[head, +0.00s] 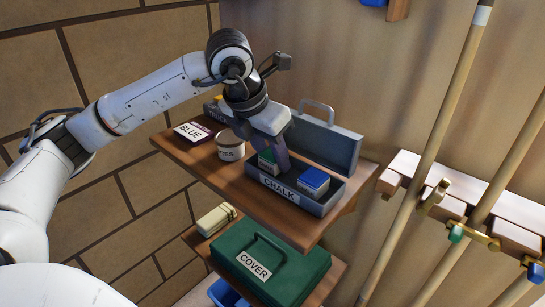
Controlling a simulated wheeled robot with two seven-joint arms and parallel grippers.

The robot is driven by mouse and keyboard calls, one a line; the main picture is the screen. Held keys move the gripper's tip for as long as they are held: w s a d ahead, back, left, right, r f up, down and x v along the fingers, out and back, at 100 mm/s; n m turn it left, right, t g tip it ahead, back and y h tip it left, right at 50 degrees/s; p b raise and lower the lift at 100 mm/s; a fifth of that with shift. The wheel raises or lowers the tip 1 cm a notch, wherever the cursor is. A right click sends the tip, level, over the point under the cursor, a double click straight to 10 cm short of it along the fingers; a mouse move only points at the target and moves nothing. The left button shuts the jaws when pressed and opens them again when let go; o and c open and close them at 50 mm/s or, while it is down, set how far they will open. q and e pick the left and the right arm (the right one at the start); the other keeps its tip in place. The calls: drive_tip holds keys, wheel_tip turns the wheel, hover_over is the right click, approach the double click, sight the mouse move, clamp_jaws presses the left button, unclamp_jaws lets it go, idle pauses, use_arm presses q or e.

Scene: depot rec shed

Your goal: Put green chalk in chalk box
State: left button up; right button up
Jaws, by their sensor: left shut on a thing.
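The chalk box (271,183) is an open grey-blue metal box labelled CHALK, with its lid raised at the back, on the upper wooden shelf. A blue chalk cube (314,180) sits in its right part. My left gripper (265,152) reaches down over the left part of the box. It is shut on the green chalk (266,159), a small cube partly hidden by the fingers. The green chalk is at the left end of the box; I cannot tell whether it touches the bottom. My right gripper is not in view.
A box labelled BLUE (193,132) and a round labelled tub (230,148) stand left of the chalk box. A green case labelled COVER (300,272) and a cream bundle (216,219) are on the lower shelf. Cue sticks stand in a rack (415,172) at right.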

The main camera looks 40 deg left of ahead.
use_arm(q)
drive_tip(key=shift+f, duration=0.2)
drive_tip(key=shift+f, duration=0.15)
drive_tip(key=o, duration=0.8)
drive_tip(key=shift+r, duration=0.4)
drive_tip(key=p+v, duration=0.1)
drive_tip(key=v, duration=1)
drive_tip(key=shift+s+r, duration=0.25)
